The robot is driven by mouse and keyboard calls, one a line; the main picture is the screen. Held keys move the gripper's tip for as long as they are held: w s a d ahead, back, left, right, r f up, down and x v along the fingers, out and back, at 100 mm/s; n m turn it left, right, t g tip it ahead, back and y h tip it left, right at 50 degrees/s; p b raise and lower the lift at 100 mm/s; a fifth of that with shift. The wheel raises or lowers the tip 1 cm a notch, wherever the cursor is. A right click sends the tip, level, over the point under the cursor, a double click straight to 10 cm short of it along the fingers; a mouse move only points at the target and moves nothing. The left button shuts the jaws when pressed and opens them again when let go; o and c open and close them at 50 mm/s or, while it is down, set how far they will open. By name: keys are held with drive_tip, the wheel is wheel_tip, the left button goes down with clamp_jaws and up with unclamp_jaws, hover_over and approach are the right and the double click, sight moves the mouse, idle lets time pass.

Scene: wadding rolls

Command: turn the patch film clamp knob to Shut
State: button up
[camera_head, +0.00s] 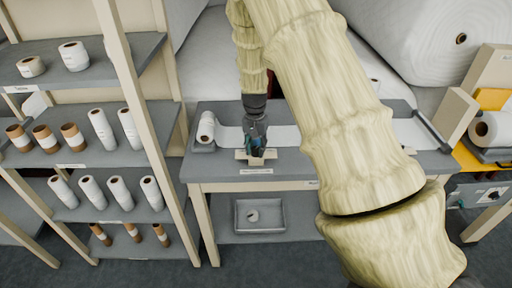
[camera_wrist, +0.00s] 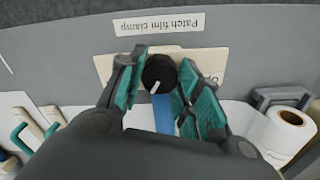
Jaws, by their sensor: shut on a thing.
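The patch film clamp knob (camera_wrist: 160,74) is round and black with a white pointer line, on a cream plate (camera_wrist: 105,68). In the wrist view the "Patch film clamp" label (camera_wrist: 160,24) shows upside down beyond the plate. The pointer slants toward the lower left of that view. The plate's position words are mostly hidden by my fingers. My gripper (camera_wrist: 158,82) is shut on the knob, one teal-padded finger on each side. In the head view my gripper (camera_head: 256,148) points down at the plate (camera_head: 243,155) near the front edge of the grey bench (camera_head: 290,160).
A white roll (camera_head: 206,127) sits on the bench left of my gripper, its sheet running right behind it. A shelf rack (camera_head: 85,160) with several rolls stands close on the left. A grey tray (camera_head: 275,217) is below the bench. My arm hides much of the right side.

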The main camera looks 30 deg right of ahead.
sight(256, 148)
drive_tip(key=m, duration=0.4)
drive_tip(key=shift+r+m, duration=0.1)
drive_tip(key=shift+m, duration=0.2)
drive_tip(key=shift+m+p, duration=0.5)
drive_tip(key=shift+m, duration=1)
drive_tip(key=o, duration=1)
drive_tip(key=shift+o, duration=0.2)
wheel_tip(256, 148, up, 12)
drive_tip(key=shift+w, duration=0.2)
